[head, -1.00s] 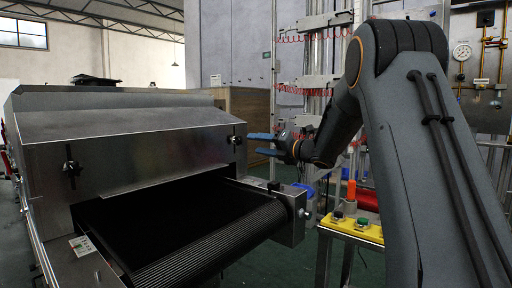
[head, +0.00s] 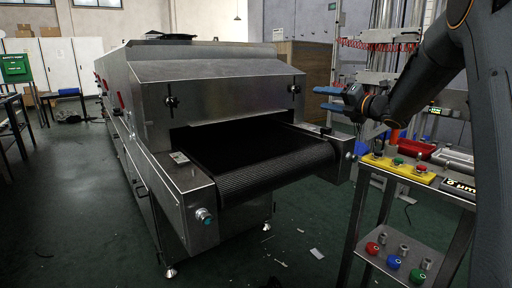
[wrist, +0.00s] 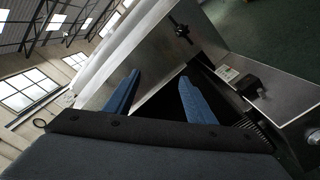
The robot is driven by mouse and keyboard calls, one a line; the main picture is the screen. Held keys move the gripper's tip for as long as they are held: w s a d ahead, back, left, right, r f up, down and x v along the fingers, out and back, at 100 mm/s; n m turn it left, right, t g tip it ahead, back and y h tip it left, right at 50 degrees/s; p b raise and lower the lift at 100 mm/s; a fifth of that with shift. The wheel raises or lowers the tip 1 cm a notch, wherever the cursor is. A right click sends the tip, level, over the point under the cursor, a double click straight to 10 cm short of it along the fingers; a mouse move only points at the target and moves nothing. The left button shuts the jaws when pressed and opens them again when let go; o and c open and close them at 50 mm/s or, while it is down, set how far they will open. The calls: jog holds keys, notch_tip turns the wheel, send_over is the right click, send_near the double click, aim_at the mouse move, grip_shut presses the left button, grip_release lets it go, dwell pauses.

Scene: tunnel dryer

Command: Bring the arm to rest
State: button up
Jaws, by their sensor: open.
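My gripper (head: 328,99) is open, with two blue fingers apart and nothing between them. In the head view it is in the air to the right of the tunnel dryer's (head: 215,95) hood, above the right side of the belt outlet. In the wrist view the blue fingers (wrist: 160,95) point toward the dryer's metal hood (wrist: 150,62), and the picture is tilted. The dark conveyor belt (head: 262,168) is empty where it shows. My arm reaches in from the right edge of the head view.
A stand with a yellow button panel (head: 403,168) is below my arm at the right; a red tray (head: 416,148) is behind it. Its lower shelf (head: 395,258) holds several colored knobs. Scraps (head: 316,253) lie on the green floor. The floor at the left is mostly clear.

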jog(key=s+a+f+m+g+h, duration=0.3)
jog(key=s+a+f+m+h, duration=0.3)
jog(key=s+m, duration=0.45)
jog(key=s+a+f+m+g+h, duration=0.35)
jog(key=s+a+f+m, duration=0.4)
jog(key=s+m, duration=0.3)
jog(key=s+a+f+m+g, duration=0.1)
jog(key=s+f+m+g, duration=0.15)
jog(key=s, duration=0.85)
jog(key=s+a+f+m+g, duration=0.2)
jog(key=s+f+g, duration=0.15)
jog(key=s, duration=0.75)
jog(key=s+a+f+m+g, duration=0.1)
jog(key=s+f+m+g, duration=0.2)
jog(key=s, duration=0.8)
jog(key=d+r+m+p, duration=0.4)
jog(key=d+r+p, duration=0.8)
jog(key=p, duration=1)
notch_tip(320, 180, up, 2)
jog(key=shift+d+r+t+h, duration=0.25)
jog(key=shift+t+h, duration=0.1)
jog(key=shift+h, duration=0.1)
